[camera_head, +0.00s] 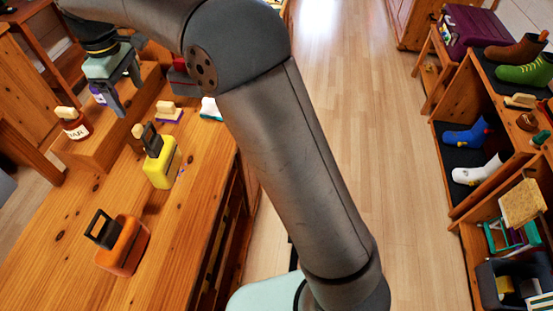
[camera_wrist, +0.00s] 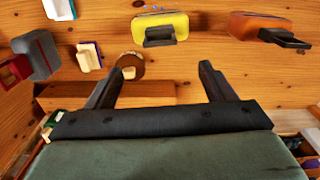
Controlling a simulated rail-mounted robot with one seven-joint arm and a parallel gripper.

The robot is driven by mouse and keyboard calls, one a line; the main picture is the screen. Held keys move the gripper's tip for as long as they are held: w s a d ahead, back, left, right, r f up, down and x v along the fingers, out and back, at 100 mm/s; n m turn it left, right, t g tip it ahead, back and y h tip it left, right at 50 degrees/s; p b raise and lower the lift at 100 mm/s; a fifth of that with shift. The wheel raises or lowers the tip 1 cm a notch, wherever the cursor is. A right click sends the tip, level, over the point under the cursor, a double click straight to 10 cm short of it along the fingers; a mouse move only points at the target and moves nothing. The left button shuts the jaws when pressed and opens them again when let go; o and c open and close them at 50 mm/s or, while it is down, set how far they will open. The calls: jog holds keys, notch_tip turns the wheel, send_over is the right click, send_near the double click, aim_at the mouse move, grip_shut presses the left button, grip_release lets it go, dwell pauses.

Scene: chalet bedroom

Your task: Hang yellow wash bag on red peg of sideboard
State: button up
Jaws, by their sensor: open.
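The yellow wash bag (camera_head: 163,168) with a black handle stands on the sideboard top (camera_head: 195,215). It also shows in the wrist view (camera_wrist: 165,24), beyond my fingers and apart from them. My gripper (camera_head: 129,99) is open and empty over the raised wooden step at the far left of the sideboard. In the wrist view its two fingers (camera_wrist: 165,80) are spread apart with nothing between them. I cannot make out a red peg in either view; my arm covers part of the sideboard's far end and side.
An orange bag (camera_head: 122,246) stands nearer on the sideboard. A grey-and-red bag (camera_wrist: 38,55) stands across the top. Shelves with boots (camera_head: 520,60) line the right; the floor between is clear.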

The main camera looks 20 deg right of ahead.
jog(key=s+d+m, duration=0.3)
jog(key=s+d, duration=0.1)
jog(key=d, duration=0.6)
jog(key=s+d+m, duration=0.3)
jog(key=s+d, duration=0.2)
jog(key=d, duration=0.4)
jog(key=s+d+f+m, duration=0.3)
jog(key=s+d, duration=0.3)
jog(key=s, duration=0.2)
jog(key=s+d+f+m, duration=0.4)
jog(key=s+d+f, duration=0.2)
jog(key=s, duration=0.3)
jog(key=shift+d+t, duration=0.3)
jog(key=shift+d, duration=0.1)
jog(key=shift+o, duration=0.4)
jog(key=shift+s+d+f+m, duration=0.1)
jog(key=shift+s+f+m, duration=0.2)
jog(key=shift+s+m, duration=0.1)
